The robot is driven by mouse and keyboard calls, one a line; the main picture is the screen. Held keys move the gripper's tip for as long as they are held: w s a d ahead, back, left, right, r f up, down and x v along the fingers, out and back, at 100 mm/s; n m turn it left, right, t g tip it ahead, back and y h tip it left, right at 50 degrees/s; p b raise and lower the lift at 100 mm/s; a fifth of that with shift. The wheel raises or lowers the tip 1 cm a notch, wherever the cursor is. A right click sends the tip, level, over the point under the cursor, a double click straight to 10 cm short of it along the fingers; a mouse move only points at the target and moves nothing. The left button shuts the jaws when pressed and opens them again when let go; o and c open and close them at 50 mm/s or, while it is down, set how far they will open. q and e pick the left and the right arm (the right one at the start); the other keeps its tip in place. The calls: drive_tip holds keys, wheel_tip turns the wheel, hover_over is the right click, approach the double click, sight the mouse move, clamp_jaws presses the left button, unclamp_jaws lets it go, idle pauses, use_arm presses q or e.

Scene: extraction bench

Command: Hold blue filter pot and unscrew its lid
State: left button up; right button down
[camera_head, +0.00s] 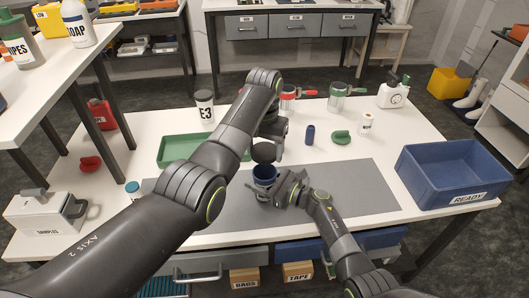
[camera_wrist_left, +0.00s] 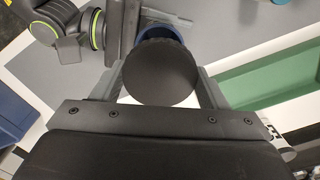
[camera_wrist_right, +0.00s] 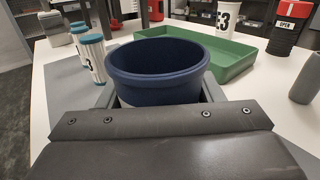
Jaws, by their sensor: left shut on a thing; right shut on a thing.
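The blue filter pot (camera_head: 265,172) is upright over the grey mat and its top is open. In the right wrist view the pot (camera_wrist_right: 158,75) sits between the fingers of my right gripper (camera_head: 277,190), which is shut on its side. The round black lid (camera_head: 263,152) is off the pot, a little above it. My left gripper (camera_head: 266,142) comes from above and is shut on the lid. In the left wrist view the lid (camera_wrist_left: 165,72) covers most of the pot, leaving only a blue edge (camera_wrist_left: 160,34) visible.
A green tray (camera_head: 172,150) lies behind left. A blue READY crate (camera_head: 450,185) stands at the right. A dark blue cylinder (camera_head: 310,135) and a green item (camera_head: 341,137) are behind right. The grey mat (camera_head: 365,185) is clear to the right of the pot.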

drive_tip(key=shift+c, duration=1.5)
unclamp_jaws()
drive_tip(key=shift+d, duration=0.1)
